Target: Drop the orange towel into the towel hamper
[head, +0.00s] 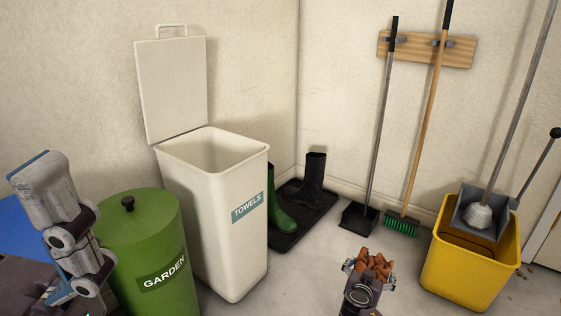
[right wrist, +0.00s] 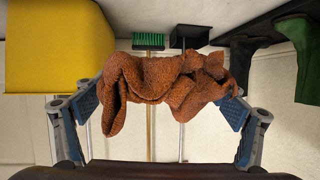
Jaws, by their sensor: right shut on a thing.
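The orange towel (right wrist: 165,88) is bunched up between the two blue-padded fingers of my right gripper (right wrist: 160,108) in the right wrist view. In the head view the towel (head: 374,265) shows above my right gripper (head: 368,270), low at the picture's right of centre. The towel hamper (head: 225,220) is a tall cream bin labelled TOWELS, with its lid (head: 172,88) standing open against the wall. My right gripper is to the right of the hamper and apart from it. My left arm is at the left edge of the head view, but its fingertips cannot be made out.
A green GARDEN bin (head: 145,240) with its lid on stands left of the hamper. Boots (head: 313,180) on a dark tray (head: 300,215) stand right of it. A dustpan (head: 360,216), a broom (head: 402,222) and a yellow bucket (head: 462,270) line the right. Floor between is clear.

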